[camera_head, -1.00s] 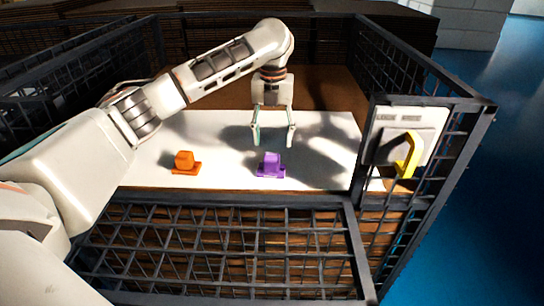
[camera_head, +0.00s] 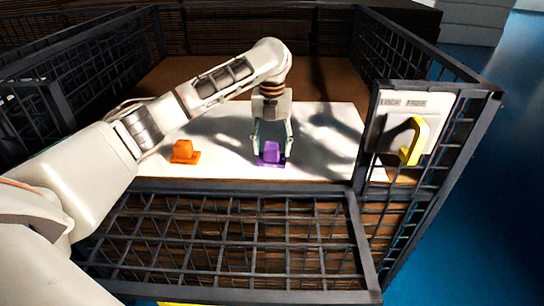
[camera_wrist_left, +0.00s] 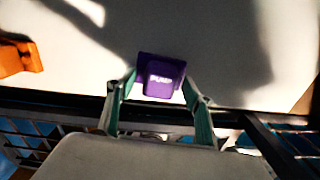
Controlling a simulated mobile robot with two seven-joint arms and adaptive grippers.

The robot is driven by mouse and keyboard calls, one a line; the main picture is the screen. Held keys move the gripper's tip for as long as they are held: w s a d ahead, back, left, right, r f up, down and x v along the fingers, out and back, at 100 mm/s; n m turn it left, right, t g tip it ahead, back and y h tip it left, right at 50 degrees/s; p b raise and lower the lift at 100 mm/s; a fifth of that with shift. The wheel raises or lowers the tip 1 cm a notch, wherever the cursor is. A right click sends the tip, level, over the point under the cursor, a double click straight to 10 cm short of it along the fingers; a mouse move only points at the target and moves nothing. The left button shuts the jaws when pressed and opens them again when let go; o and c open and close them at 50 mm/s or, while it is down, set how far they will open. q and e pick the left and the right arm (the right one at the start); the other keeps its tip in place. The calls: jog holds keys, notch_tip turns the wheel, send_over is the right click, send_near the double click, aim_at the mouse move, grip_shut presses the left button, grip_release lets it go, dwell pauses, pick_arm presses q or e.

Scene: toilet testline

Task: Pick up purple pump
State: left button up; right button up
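The purple pump (camera_head: 271,150) sits on the white board (camera_head: 330,150) inside the cage, near its front edge. My left gripper (camera_head: 272,158) points down at it with its fingers apart, one on each side of the pump. My right gripper is in neither view.
An orange part (camera_head: 184,152) stands on the board to the left. The mesh cage front (camera_head: 230,240) and right wall (camera_head: 430,60) enclose the board. A panel with a yellow handle (camera_head: 414,140) hangs at the right. Board right of the pump is clear.

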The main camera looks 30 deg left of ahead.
pick_arm(q)
jog(key=c, duration=1.2)
grip_shut()
jog(key=shift+r, duration=0.1)
